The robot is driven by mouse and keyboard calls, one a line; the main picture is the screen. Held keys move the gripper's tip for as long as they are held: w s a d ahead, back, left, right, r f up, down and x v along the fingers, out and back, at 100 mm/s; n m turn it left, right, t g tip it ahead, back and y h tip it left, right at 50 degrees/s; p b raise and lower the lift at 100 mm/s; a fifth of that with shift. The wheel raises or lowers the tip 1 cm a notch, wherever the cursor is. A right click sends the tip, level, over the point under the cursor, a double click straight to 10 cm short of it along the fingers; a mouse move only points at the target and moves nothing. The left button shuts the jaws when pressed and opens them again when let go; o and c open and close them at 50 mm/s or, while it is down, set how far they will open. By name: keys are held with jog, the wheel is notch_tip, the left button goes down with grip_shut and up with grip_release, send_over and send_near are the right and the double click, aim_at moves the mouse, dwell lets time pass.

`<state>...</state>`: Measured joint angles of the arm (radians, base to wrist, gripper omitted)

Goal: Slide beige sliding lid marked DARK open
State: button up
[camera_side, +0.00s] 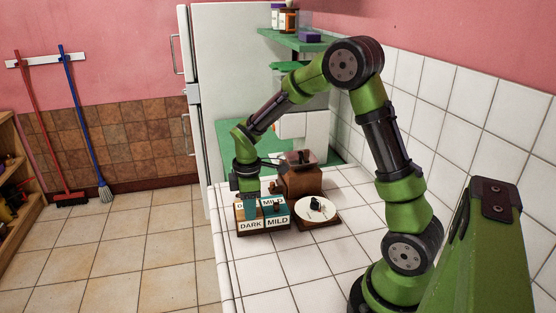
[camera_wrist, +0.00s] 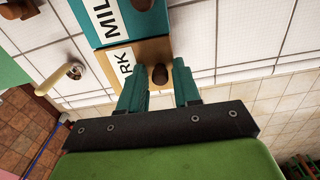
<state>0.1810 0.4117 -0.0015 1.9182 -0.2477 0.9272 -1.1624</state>
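The box (camera_side: 263,225) stands on the white tiled counter, with DARK and MILD labels on its front and on its top lids. The beige lid marked DARK (camera_wrist: 152,50) shows in the wrist view with only "RK" readable. A brown knob (camera_wrist: 181,71) stands at its right side. The teal lid marked MILD (camera_wrist: 145,20) lies beside it. My gripper (camera_side: 250,210) is low over the left, beige half of the box. Contact cannot be told.
A round white dial on a brown base (camera_side: 316,209) is right of the box. A brown grinder-like box (camera_side: 300,181) stands close behind. A white appliance (camera_side: 303,128) is farther back. The counter in front is clear. A pale curved handle (camera_wrist: 62,78) shows in the wrist view.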

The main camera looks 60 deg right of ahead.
jog(key=shift+s+a+f, duration=0.2)
jog(key=shift+s+a, duration=0.5)
jog(key=shift+a, duration=0.1)
jog(key=shift+s+a+f, duration=0.15)
jog(key=shift+s+a, duration=0.5)
jog(key=shift+a, duration=0.15)
jog(key=shift+s+a+f, duration=0.2)
jog(key=shift+s+a, duration=0.5)
jog(key=shift+a, duration=0.1)
jog(key=shift+s+a, duration=0.55)
jog(key=shift+s, duration=0.1)
jog(key=shift+w+d+r, duration=0.1)
jog(key=shift+w+d, duration=0.05)
jog(key=shift+d, duration=0.15)
jog(key=shift+r, duration=2.55)
jog(key=s+a+r+m+t+y, duration=0.1)
jog(key=s+a+r+m+t, duration=0.1)
jog(key=s+r+m, duration=0.3)
jog(key=s+a+r+m+t+y, duration=0.1)
jog(key=s+a+r+m+t, duration=0.2)
jog(key=s+r+m+t, duration=0.2)
notch_tip(320, 180, up, 4)
jog(key=shift+s+f+m, duration=0.15)
jog(key=shift+m, duration=1.05)
